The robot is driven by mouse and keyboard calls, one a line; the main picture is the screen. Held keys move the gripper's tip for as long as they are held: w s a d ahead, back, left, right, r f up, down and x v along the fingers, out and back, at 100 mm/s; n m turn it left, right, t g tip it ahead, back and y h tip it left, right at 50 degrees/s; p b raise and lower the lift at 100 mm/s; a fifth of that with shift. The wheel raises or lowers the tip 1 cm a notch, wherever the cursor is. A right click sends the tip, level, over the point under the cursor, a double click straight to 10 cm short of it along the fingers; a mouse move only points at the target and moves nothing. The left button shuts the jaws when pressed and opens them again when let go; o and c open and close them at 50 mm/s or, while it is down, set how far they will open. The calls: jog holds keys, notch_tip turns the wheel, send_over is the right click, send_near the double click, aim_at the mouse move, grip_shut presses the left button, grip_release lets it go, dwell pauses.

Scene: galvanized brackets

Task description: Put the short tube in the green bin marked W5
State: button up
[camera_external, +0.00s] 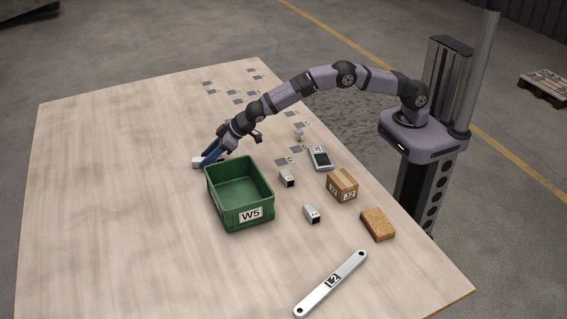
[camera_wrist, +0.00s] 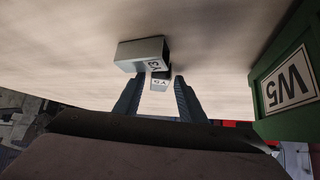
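My gripper (camera_external: 209,158) is low over the table, just behind the green bin marked W5 (camera_external: 256,216). In the wrist view my gripper (camera_wrist: 158,82) has its two fingers apart. A grey metal piece with a dark end and a label (camera_wrist: 139,54) lies at the left fingertip, and a smaller labelled end (camera_wrist: 160,83) shows between the fingertips. In the external view a pale metal piece (camera_external: 197,162) is partly hidden by my gripper. I cannot tell whether it is the short tube. The bin looks empty; its W5 side also shows in the wrist view (camera_wrist: 272,124).
Two small metal pieces (camera_external: 286,178) (camera_external: 311,213) lie right of the bin. Beyond them are a grey device (camera_external: 320,158), a cardboard box (camera_external: 342,185) and a brown sponge-like block (camera_external: 378,224). A flat bar marked L2 (camera_external: 318,297) lies in front. The table's left side is clear.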

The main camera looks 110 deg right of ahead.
grip_shut()
jog(key=shift+r, duration=0.1)
notch_tip(320, 180, up, 10)
jog(key=w+a+r+n+y+p, duration=0.1)
jog(key=a+r+n+p, duration=0.1)
jog(key=a+r, duration=0.7)
jog(key=s+a+f+n+y+p, duration=0.1)
jog(key=s+a+f+n+y, duration=0.1)
jog(key=s+a+f, duration=0.2)
jog(key=shift+s+a+f+n+t, duration=0.25)
jog(key=shift+a+f, duration=1.4)
jog(key=shift+a, duration=1.9)
